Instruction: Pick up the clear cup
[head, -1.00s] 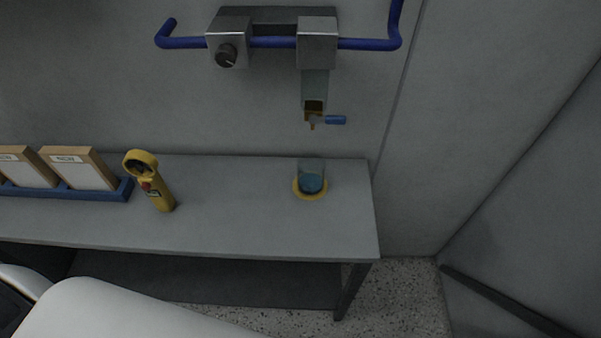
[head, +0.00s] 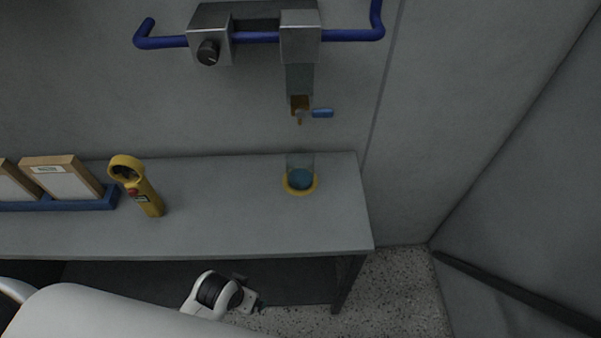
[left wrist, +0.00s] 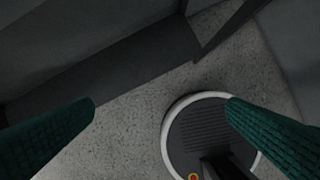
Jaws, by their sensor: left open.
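The clear cup (head: 300,164) stands upright on a yellow ring (head: 300,191) near the right end of the grey table, below a wall-mounted tap (head: 300,108). Blue shows in its lower part. My left arm enters the head view from the lower left, and its wrist is in front of the table's lower shelf, well apart from the cup. In the left wrist view my left gripper (left wrist: 160,105) is open and empty, its two green fingers wide apart over the floor. The cup is not in that view. My right gripper is in neither view.
A yellow handheld device (head: 138,187) and a blue rack (head: 65,202) with wooden-framed boards are on the left of the table (head: 225,225). A blue rail (head: 350,35) is on the wall above. The tabletop between device and cup is clear.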

